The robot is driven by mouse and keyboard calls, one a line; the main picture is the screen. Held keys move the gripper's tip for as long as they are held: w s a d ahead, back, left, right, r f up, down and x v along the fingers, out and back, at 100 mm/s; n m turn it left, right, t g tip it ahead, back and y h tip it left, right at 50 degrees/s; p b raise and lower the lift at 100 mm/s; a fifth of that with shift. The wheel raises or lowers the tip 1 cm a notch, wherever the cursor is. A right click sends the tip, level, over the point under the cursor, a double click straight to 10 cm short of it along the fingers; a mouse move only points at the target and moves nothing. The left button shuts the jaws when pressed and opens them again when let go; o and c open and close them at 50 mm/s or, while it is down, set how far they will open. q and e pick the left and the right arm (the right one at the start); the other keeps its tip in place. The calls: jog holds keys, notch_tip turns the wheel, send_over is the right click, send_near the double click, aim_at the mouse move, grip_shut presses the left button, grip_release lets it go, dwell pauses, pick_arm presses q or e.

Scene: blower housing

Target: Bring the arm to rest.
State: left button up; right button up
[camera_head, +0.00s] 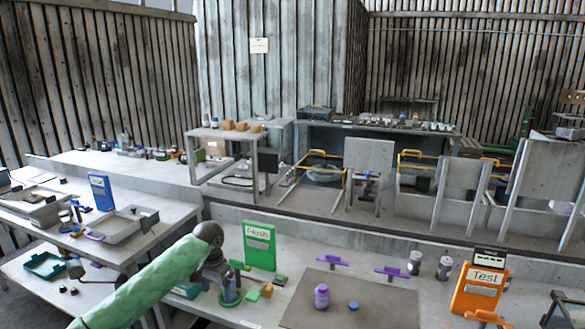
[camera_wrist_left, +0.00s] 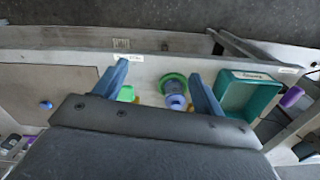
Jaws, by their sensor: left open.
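My left arm, in a green sleeve, comes in from the lower left of the head view. Its left gripper (camera_head: 221,277) points down over the front workbench (camera_head: 340,222), beside the green sign board (camera_head: 259,246). In the left wrist view the two blue fingers of this gripper (camera_wrist_left: 157,70) stand wide apart with nothing held between them. Beyond them on the bench lie a green ring-shaped part (camera_wrist_left: 173,82) and a blue round part (camera_wrist_left: 176,102). Whether the fingers touch anything is unclear. My right gripper does not show.
A teal bin (camera_wrist_left: 247,96) stands close to the right finger in the wrist view. An orange Test board (camera_head: 478,289) stands at right. Open room lies above the bench.

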pick_arm(q)
jog(key=s+d+f+n+t+h+b, duration=0.15)
jog(key=s+f, duration=0.45)
jog(key=f, duration=0.7)
jog(key=s+d+f, duration=0.2)
jog(key=s+f, duration=0.4)
jog(key=f, duration=0.8)
jog(key=s+d+f+n+h, duration=0.15)
jog(key=s+f, duration=0.35)
jog(key=f, duration=0.8)
jog(key=s+f+y, duration=0.1)
jog(key=s+f, duration=0.7)
jog(key=s, duration=0.4)
jog(key=s+f+b, duration=0.1)
jog(key=s+f, duration=0.7)
jog(key=s, duration=0.4)
jog(key=s+a+f+y, duration=0.1)
jog(key=s+f, duration=0.7)
jog(key=s, duration=0.5)
jog(key=shift+f+n+y, duration=0.15)
jog(key=shift+n+y, duration=0.15)
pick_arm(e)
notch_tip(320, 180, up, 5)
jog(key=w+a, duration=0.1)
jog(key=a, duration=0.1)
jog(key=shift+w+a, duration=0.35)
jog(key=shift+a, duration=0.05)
